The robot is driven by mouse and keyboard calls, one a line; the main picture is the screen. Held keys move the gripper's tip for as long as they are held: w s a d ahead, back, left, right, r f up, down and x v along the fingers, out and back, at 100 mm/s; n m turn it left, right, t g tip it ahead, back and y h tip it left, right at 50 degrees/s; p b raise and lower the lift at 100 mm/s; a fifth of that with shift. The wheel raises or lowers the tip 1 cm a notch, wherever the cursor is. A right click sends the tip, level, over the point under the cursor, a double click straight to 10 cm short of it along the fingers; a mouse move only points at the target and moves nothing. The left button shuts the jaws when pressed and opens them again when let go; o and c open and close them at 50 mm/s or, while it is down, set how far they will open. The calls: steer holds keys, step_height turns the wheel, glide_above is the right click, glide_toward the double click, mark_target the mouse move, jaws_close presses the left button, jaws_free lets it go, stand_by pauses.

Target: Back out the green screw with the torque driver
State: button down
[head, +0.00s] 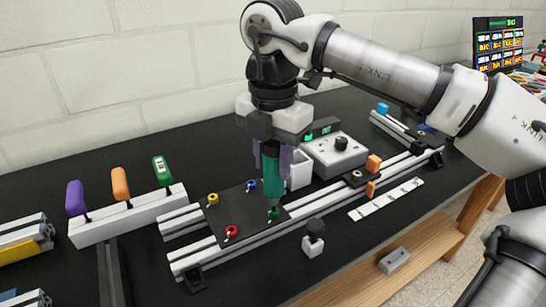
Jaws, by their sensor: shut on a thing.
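My gripper (272,150) points straight down over the extrusion frame and is shut on a teal-green torque driver (271,175). I cannot tell whether the tip is seated in the screw. A yellow screw (212,198), a blue screw (251,185) and a red screw (231,232) are also on the plate. The plate lies across the frame's aluminium rails (325,200).
A white rack (130,216) at left holds purple, orange and green-handled tools. A grey control box (338,155) with a knob and lit display stands behind the rails. Orange blocks (373,164) sit on the rails at right. A small black-topped item (314,240) stands in front.

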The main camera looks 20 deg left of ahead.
mark_target(273, 141)
steer(key=shift+f, duration=0.15)
steer(key=shift+w+r+p, duration=0.1)
steer(key=shift+r+p, duration=0.5)
steer(key=shift+r, duration=0.1)
steer(key=shift+r+p, duration=0.5)
steer(key=shift+r, duration=0.45)
